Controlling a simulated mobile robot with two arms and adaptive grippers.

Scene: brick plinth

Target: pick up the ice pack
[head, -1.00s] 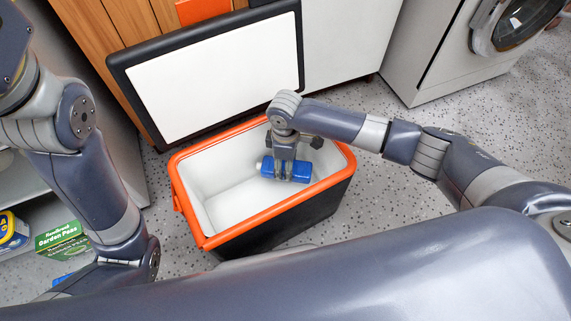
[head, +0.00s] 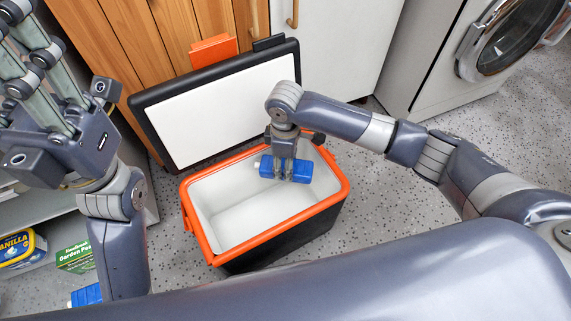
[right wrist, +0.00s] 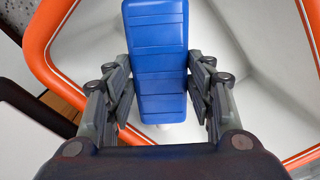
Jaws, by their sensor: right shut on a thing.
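The ice pack (head: 271,167) is a blue block with a pale cap at its left end. In the head view it appears over the rear of the open cooler (head: 333,205), close to the back rim. My right gripper (head: 287,172) points down and is shut on it. In the right wrist view the ice pack (right wrist: 160,60) sits between the two finger pads of the right gripper (right wrist: 168,100). My left gripper (head: 35,75) is raised at the upper left, away from the cooler; its fingertips are cut off, so its opening is unclear.
The cooler's lid (head: 215,105) stands open behind it, before wooden cabinet doors (head: 130,35). A washing machine (head: 450,60) is at the upper right. A green peas box (head: 75,258), a vanilla tub (head: 18,248) and another blue item (head: 86,296) are at lower left. The speckled floor (head: 385,215) right of the cooler is clear.

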